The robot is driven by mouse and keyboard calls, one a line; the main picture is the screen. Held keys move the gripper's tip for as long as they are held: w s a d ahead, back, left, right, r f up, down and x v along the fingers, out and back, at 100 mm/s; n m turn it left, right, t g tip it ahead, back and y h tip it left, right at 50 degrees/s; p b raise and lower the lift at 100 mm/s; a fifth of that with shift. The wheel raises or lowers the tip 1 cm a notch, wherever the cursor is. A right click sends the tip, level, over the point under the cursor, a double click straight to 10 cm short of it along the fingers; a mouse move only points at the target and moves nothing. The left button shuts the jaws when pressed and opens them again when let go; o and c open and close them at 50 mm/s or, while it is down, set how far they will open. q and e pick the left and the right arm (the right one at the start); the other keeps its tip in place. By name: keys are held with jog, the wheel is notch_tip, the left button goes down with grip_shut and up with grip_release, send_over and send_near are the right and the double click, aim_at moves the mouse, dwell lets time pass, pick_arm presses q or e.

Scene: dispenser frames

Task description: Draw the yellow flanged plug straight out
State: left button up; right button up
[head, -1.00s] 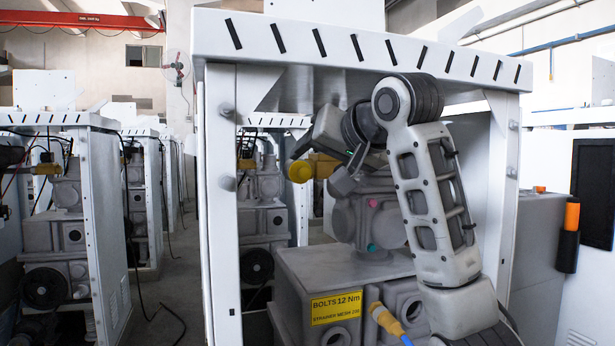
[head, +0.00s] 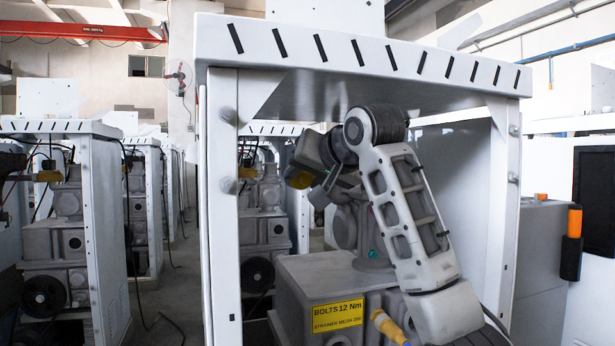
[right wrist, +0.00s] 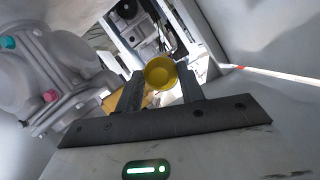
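In the right wrist view the plug is a round yellow disc (right wrist: 160,73) facing the camera. My right gripper's dark fingers (right wrist: 161,82) stand on either side of it near their tips. I cannot tell whether they touch it. An orange-yellow part (right wrist: 118,101) shows partly behind the left finger. My left gripper is not in view.
A white frame post (head: 224,200) stands left of the plug, with a roof panel (head: 360,60) above. The machine (head: 305,275) bears a yellow label (head: 338,315). A yellow-tipped fitting (head: 387,325) is low in front. Pink (right wrist: 50,96) and teal (right wrist: 8,42) caps sit on the housing.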

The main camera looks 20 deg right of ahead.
aim_at(304, 184)
jog(key=shift+s+b, duration=0.8)
jog(key=shift+s, duration=1.1)
jog(key=shift+s+d+b, duration=0.1)
jog(key=shift+s+b, duration=0.45)
jog(key=shift+s, duration=0.95)
